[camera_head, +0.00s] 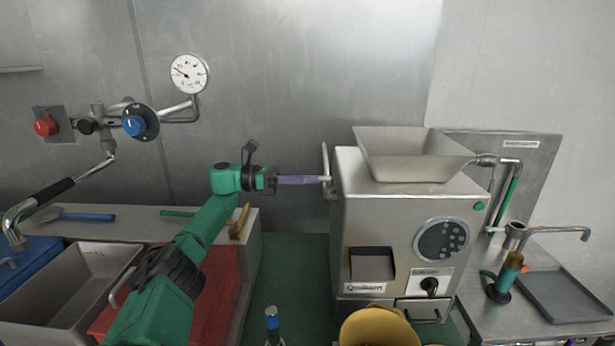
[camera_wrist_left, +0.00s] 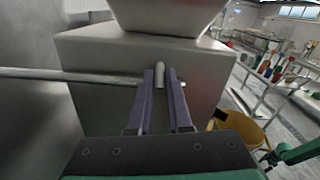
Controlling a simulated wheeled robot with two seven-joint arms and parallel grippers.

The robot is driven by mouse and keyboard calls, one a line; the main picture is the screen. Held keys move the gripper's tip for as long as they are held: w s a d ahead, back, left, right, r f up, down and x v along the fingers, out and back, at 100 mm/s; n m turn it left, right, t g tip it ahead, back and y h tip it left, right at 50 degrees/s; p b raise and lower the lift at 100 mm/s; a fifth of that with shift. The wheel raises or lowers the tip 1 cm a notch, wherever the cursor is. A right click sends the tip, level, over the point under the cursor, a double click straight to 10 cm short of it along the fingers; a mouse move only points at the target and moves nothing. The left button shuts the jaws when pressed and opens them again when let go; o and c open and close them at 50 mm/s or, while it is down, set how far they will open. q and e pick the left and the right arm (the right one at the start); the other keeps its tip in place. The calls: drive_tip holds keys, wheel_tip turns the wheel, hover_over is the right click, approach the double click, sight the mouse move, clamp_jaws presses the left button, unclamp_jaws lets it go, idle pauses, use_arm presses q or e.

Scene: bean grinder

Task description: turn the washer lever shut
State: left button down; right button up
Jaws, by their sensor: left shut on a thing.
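The lever (camera_head: 326,163) is a thin pale metal handle on the left side of the steel grinder (camera_head: 405,215). My left gripper (camera_head: 322,180) reaches it from the left, its purple fingers level. In the left wrist view the purple fingers (camera_wrist_left: 160,85) are shut around the lever's rounded end (camera_wrist_left: 160,73), beside the grinder's wall. A long metal rod (camera_wrist_left: 75,76) runs in from the left to the fingers. Part of my green right arm (camera_wrist_left: 300,151) shows at the lower right there; its jaws are too small and dark to read.
A hopper (camera_head: 415,155) tops the grinder, and a yellow bucket (camera_head: 378,328) stands in front. A sink (camera_head: 75,285) and red bin (camera_head: 222,285) are at left. A grey tray (camera_head: 565,292) lies at right.

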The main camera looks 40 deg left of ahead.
use_arm(q)
drive_tip(key=c, duration=1.1)
unclamp_jaws()
drive_tip(key=shift+b+v, duration=1.05)
drive_tip(key=shift+v, duration=2.65)
drive_tip(key=shift+a, duration=0.1)
drive_tip(key=shift+f, duration=0.1)
